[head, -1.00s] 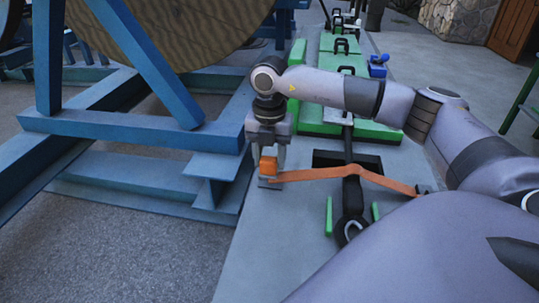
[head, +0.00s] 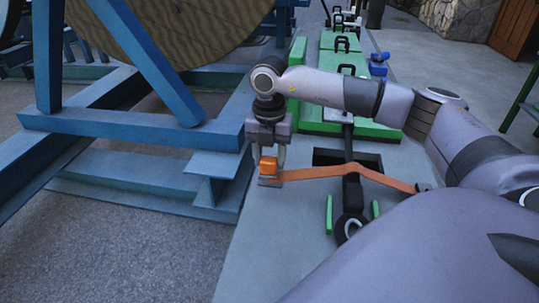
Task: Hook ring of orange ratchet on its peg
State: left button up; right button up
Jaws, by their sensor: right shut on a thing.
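My right gripper (head: 270,168) points down at the left edge of the grey platform, shut on the orange ratchet (head: 268,164). An orange strap (head: 330,172) runs right from the ratchet, over a dark bar, to a dark fitting (head: 423,188) near my arm. A grey block-like piece (head: 269,181) shows just below the ratchet; whether they touch is unclear. I cannot make out the ring or its peg. My left gripper is not in view.
The blue reel stand (head: 110,125) with a large wooden reel (head: 195,30) stands close on the left. A dark bar (head: 351,190) ends in a black ring on the grey platform (head: 280,235). Green cases (head: 345,65) stand behind. The platform's front left is clear.

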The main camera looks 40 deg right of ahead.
jog(key=shift+f+b, duration=1.15)
jog(key=shift+f, duration=0.95)
dwell(1.8)
jog(key=o, duration=1.3)
jog(key=shift+c, duration=0.2)
notch_tip(320, 180, up, 7)
jog(key=shift+f, duration=0.2)
jog(key=shift+r, duration=0.25)
